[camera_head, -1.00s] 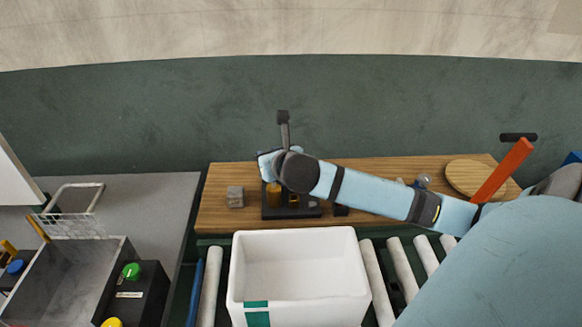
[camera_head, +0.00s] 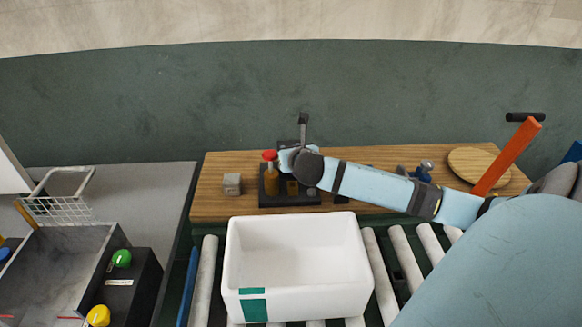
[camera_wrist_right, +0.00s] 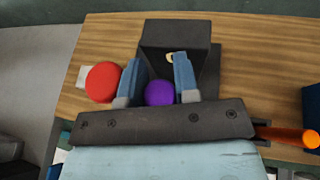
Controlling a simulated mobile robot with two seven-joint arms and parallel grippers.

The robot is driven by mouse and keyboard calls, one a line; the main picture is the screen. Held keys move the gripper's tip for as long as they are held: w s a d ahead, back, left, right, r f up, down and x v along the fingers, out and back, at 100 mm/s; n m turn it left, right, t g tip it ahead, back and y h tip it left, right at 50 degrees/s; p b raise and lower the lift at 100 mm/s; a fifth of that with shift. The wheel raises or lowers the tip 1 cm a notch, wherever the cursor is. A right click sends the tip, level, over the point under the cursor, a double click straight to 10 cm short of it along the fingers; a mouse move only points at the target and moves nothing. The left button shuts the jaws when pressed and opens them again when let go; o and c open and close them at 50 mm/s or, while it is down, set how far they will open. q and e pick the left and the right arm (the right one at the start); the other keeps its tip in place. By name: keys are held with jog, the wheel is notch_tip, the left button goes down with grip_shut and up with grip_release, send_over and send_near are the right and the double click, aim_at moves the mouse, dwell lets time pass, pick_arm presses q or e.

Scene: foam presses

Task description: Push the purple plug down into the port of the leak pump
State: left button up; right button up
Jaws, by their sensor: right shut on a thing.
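The purple plug (camera_wrist_right: 160,93) sits between the two blue fingers of my right gripper (camera_wrist_right: 158,82), which is shut on it. Only its rounded top shows. In the head view my right gripper (camera_head: 287,160) is over the leak pump, and my wrist hides the plug and port. The leak pump has a dark base (camera_head: 290,200), a brass-coloured cylinder (camera_head: 271,182) and a red knob (camera_head: 269,155). In the wrist view the red knob (camera_wrist_right: 102,82) is just left of the left finger, and a dark block (camera_wrist_right: 178,38) stands beyond the fingers. My left gripper is out of view.
The pump stands on a wooden board (camera_head: 215,205) with a small grey block (camera_head: 232,184) to its left. A white crate (camera_head: 295,222) sits on rollers in front. A round wooden disc (camera_head: 480,168) and an orange bar (camera_head: 507,155) are at the right.

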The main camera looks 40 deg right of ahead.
notch_tip(320, 180, down, 6)
jog(key=shift+f, duration=0.3)
jog(key=shift+f, duration=0.1)
jog(key=o, duration=0.7)
jog(key=shift+c, duration=0.2)
